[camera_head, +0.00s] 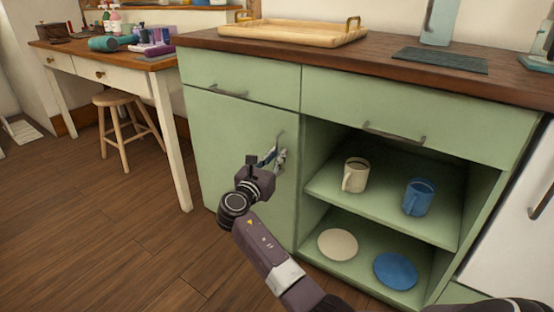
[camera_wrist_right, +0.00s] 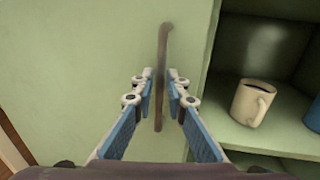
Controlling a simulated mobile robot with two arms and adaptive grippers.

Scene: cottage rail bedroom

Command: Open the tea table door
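The tea table is a green cabinet with a dark wooden top; its door (camera_head: 235,150) on the left is closed. A thin vertical handle (camera_wrist_right: 163,75) runs along the door's right side; its upper end shows in the head view (camera_head: 281,138). My right gripper (camera_head: 277,158) is at this handle. In the right wrist view the right gripper (camera_wrist_right: 160,85) is open, with one finger on each side of the handle's lower part. A gap shows between the fingers and the bar. My left gripper is not in either view.
Open shelves right of the door hold a beige mug (camera_head: 355,175), a blue mug (camera_head: 418,198), a beige plate (camera_head: 338,245) and a blue plate (camera_head: 396,270). A wooden tray (camera_head: 290,32) sits on top. A stool (camera_head: 122,100) and desk stand left; the floor before the door is clear.

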